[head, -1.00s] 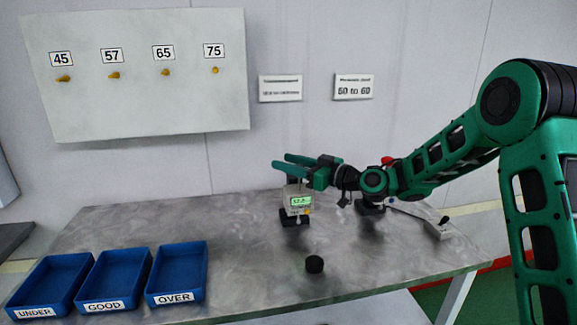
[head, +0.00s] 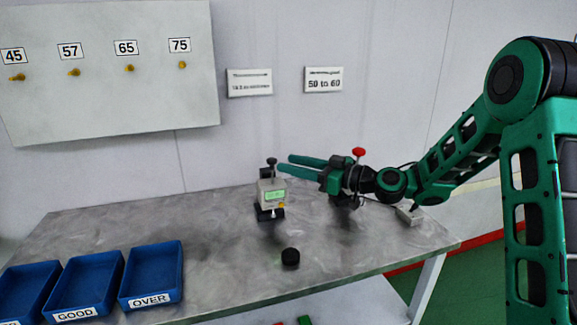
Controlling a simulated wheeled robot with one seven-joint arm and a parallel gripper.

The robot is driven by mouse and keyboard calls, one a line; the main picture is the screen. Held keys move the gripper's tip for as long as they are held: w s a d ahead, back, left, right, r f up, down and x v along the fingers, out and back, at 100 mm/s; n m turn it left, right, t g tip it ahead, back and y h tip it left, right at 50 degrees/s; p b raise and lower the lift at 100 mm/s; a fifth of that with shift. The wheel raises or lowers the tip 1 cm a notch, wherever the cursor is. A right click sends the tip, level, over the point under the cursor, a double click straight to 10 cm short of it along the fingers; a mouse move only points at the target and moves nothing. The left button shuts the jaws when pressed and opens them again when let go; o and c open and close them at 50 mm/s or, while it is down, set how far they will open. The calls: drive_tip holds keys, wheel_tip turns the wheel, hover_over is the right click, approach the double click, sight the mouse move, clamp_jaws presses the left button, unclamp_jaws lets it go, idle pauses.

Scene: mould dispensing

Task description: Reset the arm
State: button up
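My green arm reaches in from the right over the metal table (head: 215,238). My gripper (head: 283,164) points left, with its two green fingers apart and nothing between them. Its fingertips are beside and behind the upper part of a small measuring device (head: 270,196) with a green display; I cannot tell whether they touch. The reading on the display is too blurred to make out. A short black cylinder (head: 290,257) stands on the table in front of the device, clear of my gripper.
Three blue bins stand at the table's left: one cut off by the edge (head: 27,290), GOOD (head: 88,285) and OVER (head: 152,272). A red-knobbed device (head: 358,152) is partly behind my wrist. A grey box (head: 410,215) lies near the right edge. Numbered pegs hang on a wall board (head: 105,105).

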drive_tip(key=s+d+f+m+g+h, duration=0.2)
drive_tip(key=s+d+f+m+h, duration=0.3)
drive_tip(key=s+d, duration=0.6)
drive_tip(key=s+d+f+m+g+h, duration=0.25)
drive_tip(key=s+d+f+h, duration=0.4)
drive_tip(key=d, duration=0.75)
drive_tip(key=s+d+m+g+h, duration=0.1)
drive_tip(key=s+d+m, duration=0.2)
drive_tip(key=s, duration=0.5)
drive_tip(key=s+d+r+m+g+h, duration=0.1)
drive_tip(key=s+d+m, duration=0.3)
drive_tip(key=s, duration=0.5)
drive_tip(key=s+d+m+g+h, duration=0.2)
drive_tip(key=s+d+m, duration=0.2)
drive_tip(key=s, duration=0.4)
drive_tip(key=shift+s+d+r, duration=0.15)
drive_tip(key=shift+s+d, duration=0.15)
drive_tip(key=shift+d, duration=0.45)
drive_tip(key=shift+w+g, duration=0.15)
drive_tip(key=shift+g, duration=0.1)
